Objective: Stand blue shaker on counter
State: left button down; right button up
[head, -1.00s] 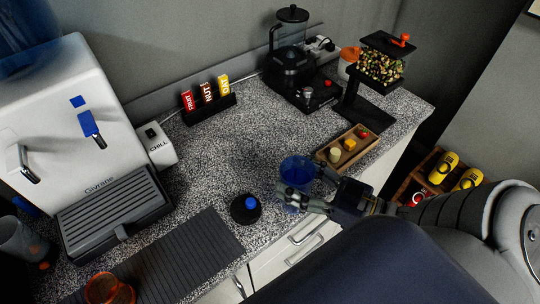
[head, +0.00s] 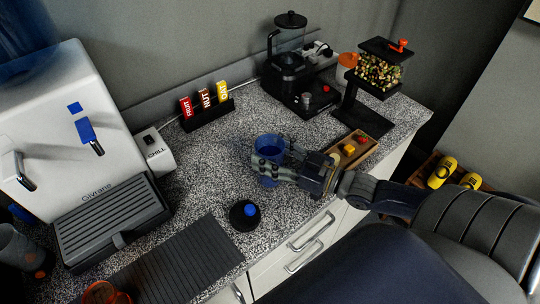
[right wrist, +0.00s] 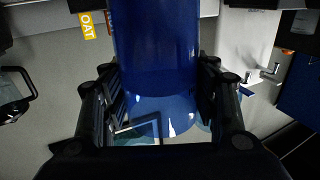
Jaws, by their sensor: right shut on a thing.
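The blue shaker (head: 268,147) is a translucent blue cup, upright over the speckled counter (head: 215,165) in the head view. My right gripper (head: 270,166) is shut around its side, and its fingers hide part of the cup. In the right wrist view the shaker (right wrist: 155,60) fills the middle between the two fingers (right wrist: 158,105). I cannot tell whether its base touches the counter. My left gripper is not in view.
A black lid with a blue knob (head: 245,214) sits just below the shaker. A wooden tray (head: 368,147) is to its right. A white dispenser (head: 60,130), ribbed mat (head: 185,262), bar rack (head: 208,114), blender (head: 288,60) and orange cup (head: 102,293) stand around. Counter behind the shaker is clear.

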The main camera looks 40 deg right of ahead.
jog(key=shift+f, duration=0.55)
jog(key=o, duration=1.3)
jog(key=shift+f, duration=0.15)
jog(key=shift+o, duration=0.2)
jog(key=v, duration=1.2)
jog(key=shift+p, duration=0.3)
